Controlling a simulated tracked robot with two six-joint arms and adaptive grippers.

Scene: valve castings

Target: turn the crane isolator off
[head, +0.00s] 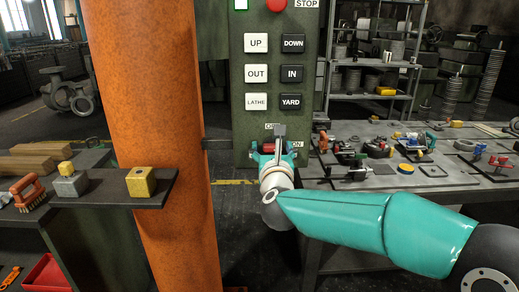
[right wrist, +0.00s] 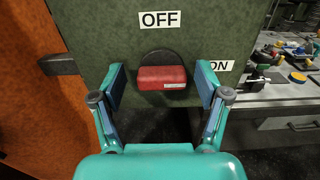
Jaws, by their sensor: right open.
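The crane isolator shows in the right wrist view as a red handle (right wrist: 162,78) on a dark round disc, low on the green panel. The handle lies level. An OFF label (right wrist: 160,19) is above it and an ON label (right wrist: 222,66) is to its right. My right gripper (right wrist: 161,84) is open, with one finger on each side of the handle and a gap at both ends. In the head view my right gripper (head: 276,152) is in front of the panel's lower part and partly hides the handle and the OFF label. My left gripper is not in view.
The green panel (head: 240,73) carries several crane buttons and a red stop button (head: 277,4) above. A cluttered workbench (head: 400,181) is at the right.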

